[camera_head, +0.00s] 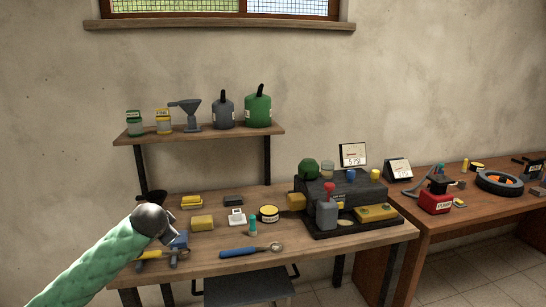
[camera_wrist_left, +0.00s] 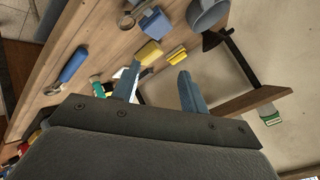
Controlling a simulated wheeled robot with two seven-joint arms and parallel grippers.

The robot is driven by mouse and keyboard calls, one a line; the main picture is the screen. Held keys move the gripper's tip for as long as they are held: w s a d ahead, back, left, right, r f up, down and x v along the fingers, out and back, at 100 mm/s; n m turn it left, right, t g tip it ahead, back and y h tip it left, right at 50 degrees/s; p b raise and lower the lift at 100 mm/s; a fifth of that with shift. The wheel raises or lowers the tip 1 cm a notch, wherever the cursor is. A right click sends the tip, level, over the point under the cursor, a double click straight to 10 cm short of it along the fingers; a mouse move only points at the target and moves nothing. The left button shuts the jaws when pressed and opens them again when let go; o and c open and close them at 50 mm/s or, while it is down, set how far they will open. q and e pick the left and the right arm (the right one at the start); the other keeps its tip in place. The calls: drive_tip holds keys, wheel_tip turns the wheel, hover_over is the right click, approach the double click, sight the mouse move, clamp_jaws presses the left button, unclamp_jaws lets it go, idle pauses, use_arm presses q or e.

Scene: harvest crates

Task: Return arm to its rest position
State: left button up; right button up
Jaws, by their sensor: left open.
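My left arm, in a green quilted sleeve with a metal wrist joint, reaches in from the lower left of the head view over the bench's left end. My left gripper (camera_wrist_left: 160,80) shows in the left wrist view, with two blue-grey fingers spread apart and nothing between them. Beyond its fingertips are a yellow block (camera_wrist_left: 150,53), also in the head view (camera_head: 202,223), and a smaller yellow item (camera_wrist_left: 176,53). I cannot make out the fingers in the head view. My right gripper is in neither view.
The wooden bench (camera_head: 210,267) holds a blue-handled tool (camera_head: 245,251), a round tin (camera_head: 268,214) and a dark machine (camera_head: 340,190). A shelf (camera_head: 200,137) with cans (camera_head: 258,108) stands above its back. A second table (camera_head: 480,216) is at right.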

use_arm(q)
drive_tip(key=s+d+f+n+g, duration=0.1)
drive_tip(key=s+d+f, duration=0.2)
drive_tip(key=s+f, duration=0.45)
drive_tip(key=s+d+f+n+h, duration=0.1)
drive_tip(key=s+d+f, duration=0.3)
drive_tip(key=f, duration=0.6)
drive_tip(key=s+d+f+n+g, duration=0.1)
drive_tip(key=s+d+f+n, duration=0.15)
drive_tip(key=s+f, duration=0.45)
drive_tip(key=s+d+f+g, duration=0.2)
drive_tip(key=s+f, duration=0.5)
drive_tip(key=s, duration=0.3)
drive_tip(key=s+d+f+n+g+h, duration=0.1)
drive_tip(key=s+d+f+g, duration=0.1)
drive_tip(key=s+f, duration=0.5)
drive_tip(key=s+d+f+g, duration=0.2)
drive_tip(key=s+f, duration=0.5)
drive_tip(key=s, duration=0.7)
drive_tip(key=shift+d+f+h, duration=0.4)
drive_tip(key=shift+d, duration=0.35)
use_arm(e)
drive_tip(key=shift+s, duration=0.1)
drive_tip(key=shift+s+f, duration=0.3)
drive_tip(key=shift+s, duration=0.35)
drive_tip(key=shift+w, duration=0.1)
